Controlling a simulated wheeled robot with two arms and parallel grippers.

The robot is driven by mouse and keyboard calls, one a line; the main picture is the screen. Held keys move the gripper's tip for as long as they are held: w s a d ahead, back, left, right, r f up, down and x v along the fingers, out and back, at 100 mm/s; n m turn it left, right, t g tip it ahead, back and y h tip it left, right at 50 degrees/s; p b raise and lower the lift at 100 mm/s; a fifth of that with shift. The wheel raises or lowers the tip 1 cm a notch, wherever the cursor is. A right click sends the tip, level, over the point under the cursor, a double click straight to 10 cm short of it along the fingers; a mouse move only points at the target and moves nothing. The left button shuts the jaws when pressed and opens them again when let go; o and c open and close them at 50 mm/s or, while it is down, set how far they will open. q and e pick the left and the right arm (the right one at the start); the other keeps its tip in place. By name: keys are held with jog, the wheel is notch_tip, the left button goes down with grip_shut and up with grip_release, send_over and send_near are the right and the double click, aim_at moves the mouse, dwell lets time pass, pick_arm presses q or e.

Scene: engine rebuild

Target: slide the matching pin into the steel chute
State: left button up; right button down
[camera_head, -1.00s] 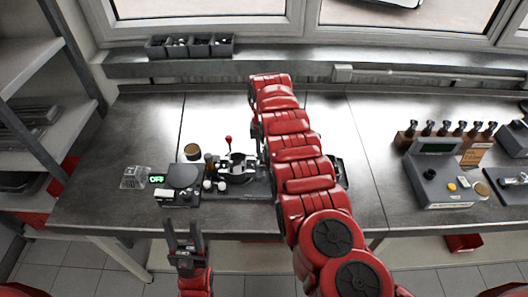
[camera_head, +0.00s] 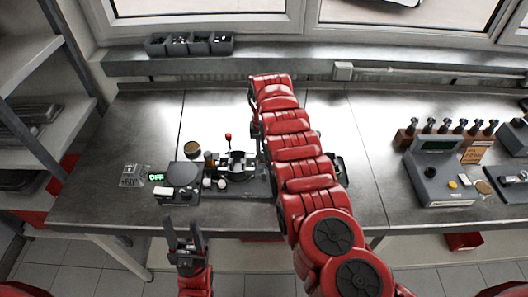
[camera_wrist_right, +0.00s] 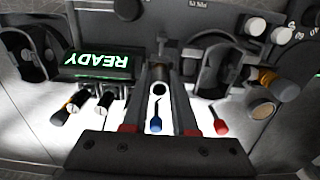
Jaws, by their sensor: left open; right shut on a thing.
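My right arm reaches from the lower right over the table in the head view, and its gripper is hidden there behind the arm. In the right wrist view my right gripper (camera_wrist_right: 160,82) is shut on a grey round pin (camera_wrist_right: 159,88), whose pale end faces the camera between the fingers. My left gripper (camera_head: 184,232) is open and empty in front of the table's near edge. A dark fixture with a pale ring (camera_head: 237,166) stands left of the right arm. I cannot tell for sure which part is the steel chute.
A lit READY display (camera_wrist_right: 103,63) and blue-tipped (camera_wrist_right: 156,124) and red-tipped (camera_wrist_right: 220,126) tools show near the right gripper. A scale (camera_head: 183,175) stands left of the fixture. A rack (camera_head: 408,137) with several dark-topped pieces stands at right.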

jog(key=shift+c, duration=2)
grip_release()
jog(key=shift+o, duration=0.9)
jog(key=shift+d+r, duration=0.1)
